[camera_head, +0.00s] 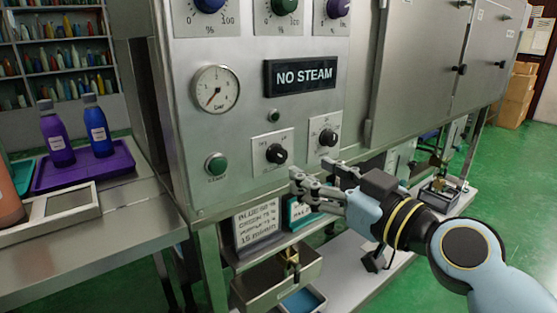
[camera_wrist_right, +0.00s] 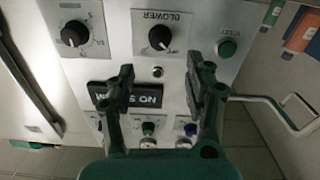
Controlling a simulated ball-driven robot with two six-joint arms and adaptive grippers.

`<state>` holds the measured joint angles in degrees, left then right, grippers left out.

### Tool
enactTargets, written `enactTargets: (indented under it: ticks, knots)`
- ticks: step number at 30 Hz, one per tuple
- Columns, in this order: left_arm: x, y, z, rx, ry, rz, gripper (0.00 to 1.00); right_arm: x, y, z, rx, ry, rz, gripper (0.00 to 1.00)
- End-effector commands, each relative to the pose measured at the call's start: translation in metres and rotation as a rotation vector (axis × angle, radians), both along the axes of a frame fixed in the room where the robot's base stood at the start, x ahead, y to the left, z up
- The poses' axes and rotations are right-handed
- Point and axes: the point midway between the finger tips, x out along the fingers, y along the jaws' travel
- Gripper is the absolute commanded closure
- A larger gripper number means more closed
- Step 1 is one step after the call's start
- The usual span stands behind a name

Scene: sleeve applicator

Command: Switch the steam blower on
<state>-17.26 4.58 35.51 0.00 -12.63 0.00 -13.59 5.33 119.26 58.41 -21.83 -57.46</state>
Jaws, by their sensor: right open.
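The blower switch is a black rotary knob (camera_head: 277,153) on a white plate on the steel front panel. In the right wrist view the same knob (camera_wrist_right: 160,37) shows upside down, under the label BLOWER. A white mark on it points to the lower right of that picture. My right gripper (camera_head: 312,172) is open and empty, just below and right of the knob in the head view, apart from it. In the right wrist view its fingers (camera_wrist_right: 163,80) are spread, with the knob beyond and between them. My left gripper is not in view.
A dark NO STEAM sign (camera_head: 300,75) and a round gauge (camera_head: 216,89) are above.

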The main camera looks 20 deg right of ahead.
Motion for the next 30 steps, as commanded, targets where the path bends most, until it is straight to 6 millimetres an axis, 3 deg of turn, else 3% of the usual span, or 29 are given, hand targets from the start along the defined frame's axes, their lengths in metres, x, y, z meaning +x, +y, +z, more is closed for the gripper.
enactTargets:
  ticks: [6, 13, 25, 30]
  knots:
    - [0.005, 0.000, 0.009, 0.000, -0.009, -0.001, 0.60, 0.044, 0.016, 0.003, 0.002, -0.002, -0.001, 0.47]
    - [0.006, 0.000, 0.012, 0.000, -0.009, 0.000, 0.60, 0.074, 0.027, 0.001, 0.001, 0.001, -0.001, 0.47]
    - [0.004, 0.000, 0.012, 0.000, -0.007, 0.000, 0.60, 0.081, 0.029, 0.000, -0.001, 0.002, 0.000, 0.48]
    - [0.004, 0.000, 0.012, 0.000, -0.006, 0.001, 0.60, 0.081, 0.029, 0.000, -0.001, 0.002, 0.000, 0.70]
